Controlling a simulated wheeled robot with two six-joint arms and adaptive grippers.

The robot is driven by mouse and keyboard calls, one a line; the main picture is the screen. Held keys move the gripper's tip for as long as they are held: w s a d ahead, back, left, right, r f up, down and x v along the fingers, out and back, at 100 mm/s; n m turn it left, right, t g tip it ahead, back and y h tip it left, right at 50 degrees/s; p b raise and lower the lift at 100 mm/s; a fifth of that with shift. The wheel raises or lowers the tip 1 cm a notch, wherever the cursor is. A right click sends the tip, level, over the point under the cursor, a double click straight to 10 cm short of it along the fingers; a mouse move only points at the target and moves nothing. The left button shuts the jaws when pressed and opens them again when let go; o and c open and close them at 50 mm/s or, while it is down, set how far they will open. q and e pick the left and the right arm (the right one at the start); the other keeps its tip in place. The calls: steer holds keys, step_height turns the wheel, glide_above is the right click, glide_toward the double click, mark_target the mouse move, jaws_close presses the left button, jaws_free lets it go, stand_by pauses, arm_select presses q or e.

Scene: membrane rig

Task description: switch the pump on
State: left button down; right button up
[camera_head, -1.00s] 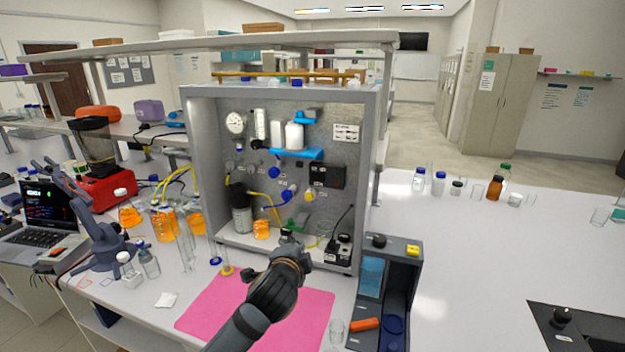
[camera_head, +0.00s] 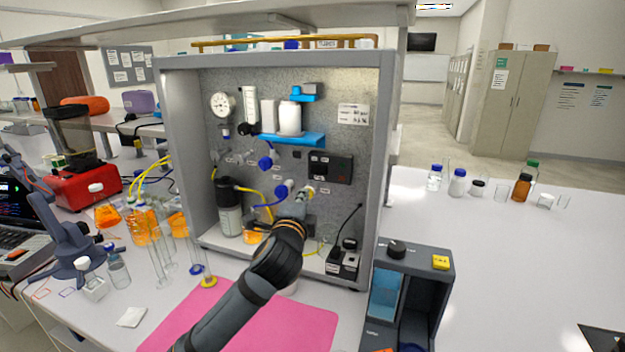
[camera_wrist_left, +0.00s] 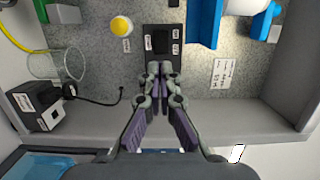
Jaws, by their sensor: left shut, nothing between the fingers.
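My left gripper (camera_head: 302,194) is shut and empty, raised in front of the rig's back wall below the black panel. It also shows in the left wrist view (camera_wrist_left: 157,78), with its closed fingertips pointing at the edge of the black panel (camera_wrist_left: 162,40). In the head view this panel (camera_head: 331,168) is uncovered and bears small labels and a dark control. I cannot tell whether the fingertips touch anything. A black box with a cable (camera_head: 343,260) stands on the rig floor at the lower right; it also shows in the left wrist view (camera_wrist_left: 38,107). My right gripper is out of view.
A blue shelf (camera_head: 295,139) with white containers is above the panel. Blue-handled valves and tubing are to the left. A grey device (camera_head: 408,258) stands outside at the right, and a pink mat (camera_head: 255,325) lies in front.

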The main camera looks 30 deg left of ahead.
arm_select(q)
steer(key=p, duration=0.4)
glide_toward(313, 169)
steer(key=x, duration=0.5)
steer(key=shift+w+a, duration=0.15)
steer(key=shift+w, duration=0.2)
steer(key=shift+w+a+f+p, duration=0.1)
steer(key=shift+w+a+p, duration=0.2)
steer(key=shift+w, duration=0.2)
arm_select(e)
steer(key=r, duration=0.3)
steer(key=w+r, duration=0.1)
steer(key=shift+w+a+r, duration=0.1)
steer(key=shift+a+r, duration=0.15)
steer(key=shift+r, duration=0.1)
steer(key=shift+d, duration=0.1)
